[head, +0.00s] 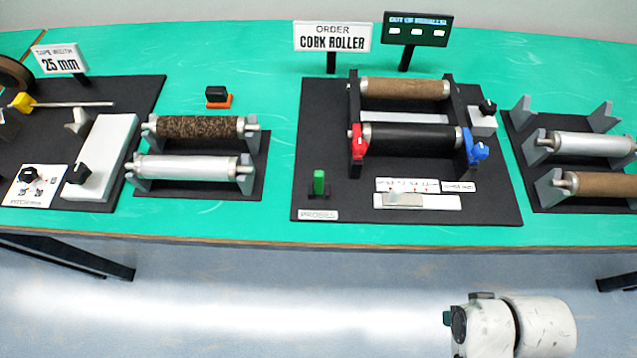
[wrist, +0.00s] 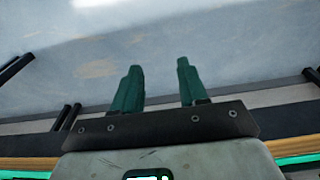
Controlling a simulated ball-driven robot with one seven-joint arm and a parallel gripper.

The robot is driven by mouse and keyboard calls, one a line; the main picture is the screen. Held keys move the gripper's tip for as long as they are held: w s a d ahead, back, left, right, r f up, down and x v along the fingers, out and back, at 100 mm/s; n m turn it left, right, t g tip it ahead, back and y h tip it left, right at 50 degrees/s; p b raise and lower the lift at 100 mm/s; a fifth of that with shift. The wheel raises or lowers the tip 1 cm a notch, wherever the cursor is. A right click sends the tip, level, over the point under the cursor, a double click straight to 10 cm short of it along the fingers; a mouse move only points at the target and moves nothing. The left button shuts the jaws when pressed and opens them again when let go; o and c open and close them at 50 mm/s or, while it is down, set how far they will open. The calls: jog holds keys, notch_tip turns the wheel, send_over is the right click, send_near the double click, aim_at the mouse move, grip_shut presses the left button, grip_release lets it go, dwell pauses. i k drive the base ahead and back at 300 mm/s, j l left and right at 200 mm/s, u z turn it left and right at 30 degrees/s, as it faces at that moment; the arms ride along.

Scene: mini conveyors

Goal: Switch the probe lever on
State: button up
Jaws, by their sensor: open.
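The probe lever is a small green upright handle (head: 319,183) on a dark base, just above a white "PROBES" label (head: 318,215). It stands at the left front of the middle black board (head: 268,331). I cannot tell from its look which way it is switched. My gripper (wrist: 158,68) shows in the wrist view with two green fingers apart and nothing between them. It is over the floor, away from the lever. In the head view only part of my white arm shows at the lower right; the fingers are hidden there.
A black knob on an orange base (head: 217,97) stands left. The green table (head: 270,225) has a front edge.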

aim_at(318, 175)
jog(key=l, duration=0.85)
jog(key=k+l, duration=0.1)
jog(key=l, duration=0.25)
jog(key=k+l+u, duration=0.1)
jog(key=l, duration=0.25)
jog(key=k, duration=0.4)
